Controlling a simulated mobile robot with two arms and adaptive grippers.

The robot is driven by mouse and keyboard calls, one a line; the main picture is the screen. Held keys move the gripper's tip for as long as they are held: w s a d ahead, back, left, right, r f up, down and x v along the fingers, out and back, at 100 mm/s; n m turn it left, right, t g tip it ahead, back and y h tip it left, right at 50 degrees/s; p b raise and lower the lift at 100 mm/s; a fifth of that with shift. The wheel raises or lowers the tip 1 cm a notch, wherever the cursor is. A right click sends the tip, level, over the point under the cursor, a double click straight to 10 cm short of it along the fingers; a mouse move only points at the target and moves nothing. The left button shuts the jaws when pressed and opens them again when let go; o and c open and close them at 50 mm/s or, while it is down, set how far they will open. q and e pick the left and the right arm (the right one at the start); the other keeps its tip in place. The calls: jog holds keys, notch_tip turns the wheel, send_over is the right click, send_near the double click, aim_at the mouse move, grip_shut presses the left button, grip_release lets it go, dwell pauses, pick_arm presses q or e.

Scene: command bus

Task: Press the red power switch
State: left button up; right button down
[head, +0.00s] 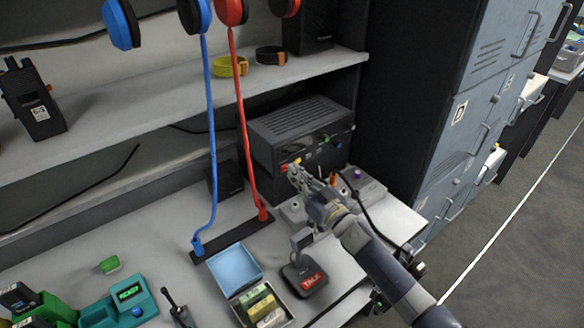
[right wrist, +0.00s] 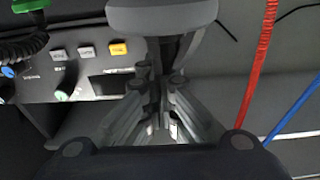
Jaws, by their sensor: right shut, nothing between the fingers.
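A dark grey radio box (head: 300,122) with a ribbed top stands on the counter under the shelf. Its front panel faces my right arm and carries a yellow button and green and blue knobs. A small red spot (head: 284,168), which looks like the red power switch, shows at the panel's lower left. My right gripper (head: 292,172) is shut and empty, its tips close beside the red spot; I cannot tell whether they touch. The right wrist view shows the shut fingers (right wrist: 158,105) before the panel, with an orange button (right wrist: 119,48) beside them. No red switch shows there; the gripper covers that area.
Red (head: 245,130) and blue (head: 210,130) cords hang left of the box. A microphone base marked TALK (head: 308,282), a blue tray (head: 234,268) and a grey control unit (head: 362,187) stand near my right arm. Grey lockers (head: 455,130) rise at the right.

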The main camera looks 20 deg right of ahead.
jog(key=shift+x, duration=1.1)
